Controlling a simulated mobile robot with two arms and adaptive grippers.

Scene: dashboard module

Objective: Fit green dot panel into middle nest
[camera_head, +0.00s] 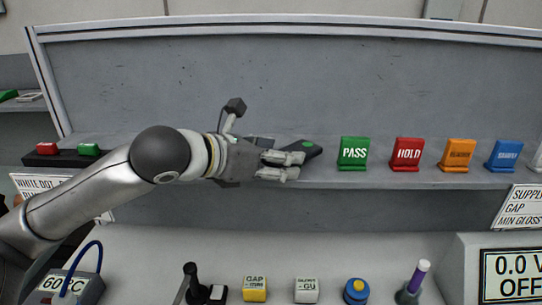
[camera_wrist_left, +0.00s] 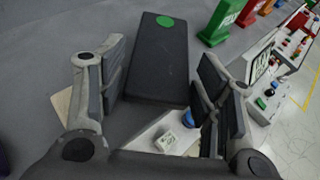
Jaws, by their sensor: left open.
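The green dot panel (camera_head: 312,150) is a dark slab with a green dot, on the grey shelf in the head view, just beyond my left gripper's fingers. In the left wrist view the panel (camera_wrist_left: 155,65) lies lengthwise ahead, its dot near the far end. My left gripper (camera_head: 290,165) is open, with the panel between its finger pairs in the left wrist view (camera_wrist_left: 162,65). Whether a finger touches it I cannot tell. The gripper hides part of the panel in the head view. I cannot make out the middle nest. My right gripper is not in view.
Right of the panel on the shelf (camera_head: 330,178) stand a green PASS block (camera_head: 354,153), a red HOLD block (camera_head: 406,154), an orange block (camera_head: 457,155) and a blue block (camera_head: 503,156). A black tray (camera_head: 64,160) is at left. Small items stand on the lower counter (camera_head: 200,245).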

